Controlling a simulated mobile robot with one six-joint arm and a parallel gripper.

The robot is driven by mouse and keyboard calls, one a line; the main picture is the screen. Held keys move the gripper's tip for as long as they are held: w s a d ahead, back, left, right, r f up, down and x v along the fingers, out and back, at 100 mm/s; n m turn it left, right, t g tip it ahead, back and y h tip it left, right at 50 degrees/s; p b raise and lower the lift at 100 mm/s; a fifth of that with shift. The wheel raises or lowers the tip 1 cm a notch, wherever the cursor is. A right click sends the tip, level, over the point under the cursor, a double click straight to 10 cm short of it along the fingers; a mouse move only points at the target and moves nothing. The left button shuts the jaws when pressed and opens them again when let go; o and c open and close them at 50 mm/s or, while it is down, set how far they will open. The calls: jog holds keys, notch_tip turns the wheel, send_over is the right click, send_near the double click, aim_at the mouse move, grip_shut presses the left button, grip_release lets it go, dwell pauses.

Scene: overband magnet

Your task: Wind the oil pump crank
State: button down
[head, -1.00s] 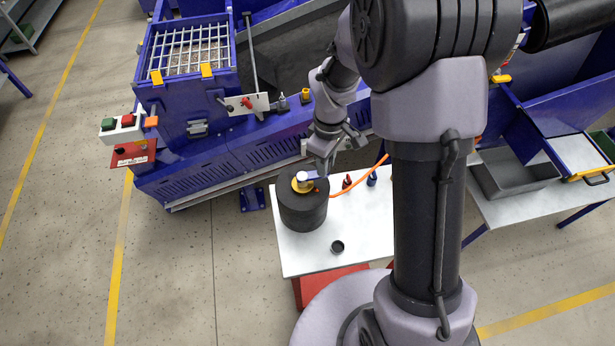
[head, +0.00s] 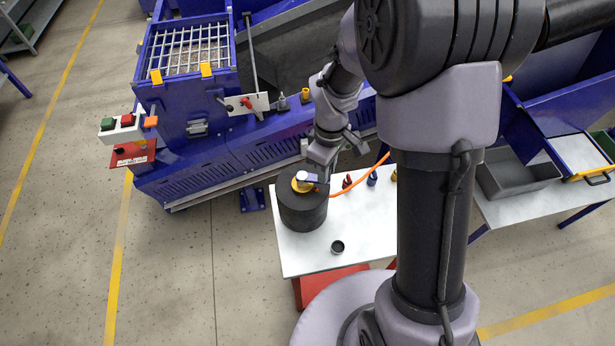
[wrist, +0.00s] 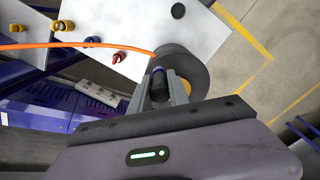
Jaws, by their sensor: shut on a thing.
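The oil pump is a dark grey drum (head: 302,212) with a yellow cap (head: 301,184) on top, standing on a white table. An orange hose (head: 358,178) runs from it to the right. A small crank arm (head: 308,178) lies across the cap. My gripper (head: 321,179) is at the crank's outer end, above the drum's right edge. In the wrist view, my gripper (wrist: 164,82) is shut on the dark crank handle (wrist: 159,80), with the drum (wrist: 188,72) just beyond. The fingers partly hide the crank and cap.
The white table (head: 365,225) also holds a small dark cup (head: 337,247), a red item (head: 347,181) and a blue item (head: 372,177). The blue machine (head: 215,165) stands close behind. A grey tray (head: 518,180) sits on a bench at right. Open floor lies at left.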

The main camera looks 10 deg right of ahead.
jog(key=shift+s+a, duration=0.5)
jog(key=shift+s, duration=0.35)
jog(key=shift+s+a+b, duration=0.4)
jog(key=shift+a, duration=0.05)
jog(key=shift+s+a, duration=0.3)
jog(key=shift+a, duration=0.1)
